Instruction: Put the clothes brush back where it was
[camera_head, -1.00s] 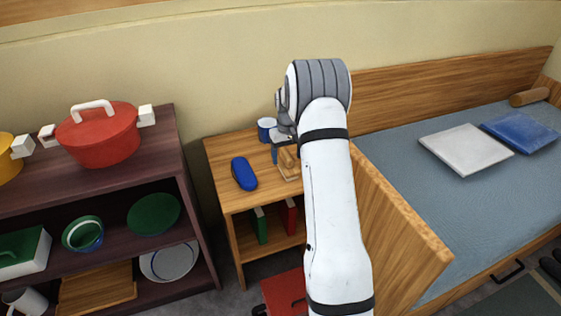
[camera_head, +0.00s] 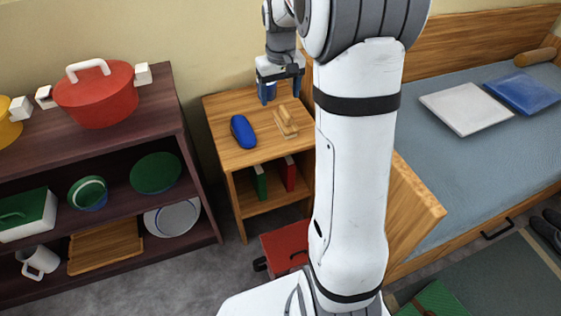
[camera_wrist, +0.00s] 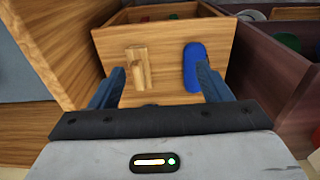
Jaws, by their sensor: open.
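The clothes brush (camera_head: 286,123), light wood with a raised handle, lies on the top of the small wooden nightstand (camera_head: 221,106), right of a blue oblong case (camera_head: 243,131). In the wrist view the brush (camera_wrist: 138,68) lies left of centre on the wood, apart from the blue case (camera_wrist: 191,66). My gripper (camera_head: 281,92) is open and empty above the rear part of the nightstand, behind the brush in the head view. Its blue fingers show in the wrist view (camera_wrist: 162,87), with the brush visible beyond them, untouched.
A bed (camera_head: 430,165) with a wooden side panel stands right of the nightstand. A dark shelf (camera_head: 150,95) with a red pot (camera_head: 97,97) stands left. Books (camera_head: 259,183) stand in the nightstand's lower compartment. A red box (camera_head: 283,246) lies on the floor.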

